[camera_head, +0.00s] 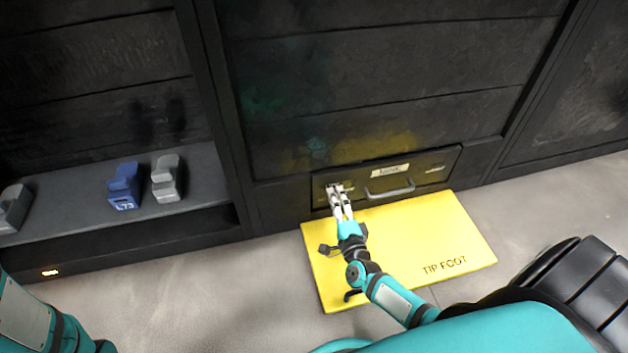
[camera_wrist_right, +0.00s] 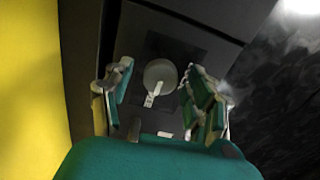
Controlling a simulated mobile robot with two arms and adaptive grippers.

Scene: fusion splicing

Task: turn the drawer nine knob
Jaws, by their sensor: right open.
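The drawer (camera_head: 411,176) is a low black front at the foot of the dark cabinet, with a grey handle and a label that reads like "NINE". Its round grey knob (camera_wrist_right: 160,76), with a light pointer, shows in the right wrist view on a dark square plate. My right gripper (camera_head: 335,187) is at the drawer's left end; in the wrist view its two open fingers (camera_wrist_right: 160,98) stand either side of the knob with gaps on both sides. In the head view the gripper hides the knob. My left arm shows at the lower left, its gripper out of frame.
A yellow mat marked "TIP FOOT" (camera_head: 440,235) lies on the floor before the drawer. The drawer handle (camera_head: 389,192) is right of my right gripper. A shelf (camera_head: 75,217) at left holds a blue block (camera_head: 124,186) and grey blocks (camera_head: 166,179).

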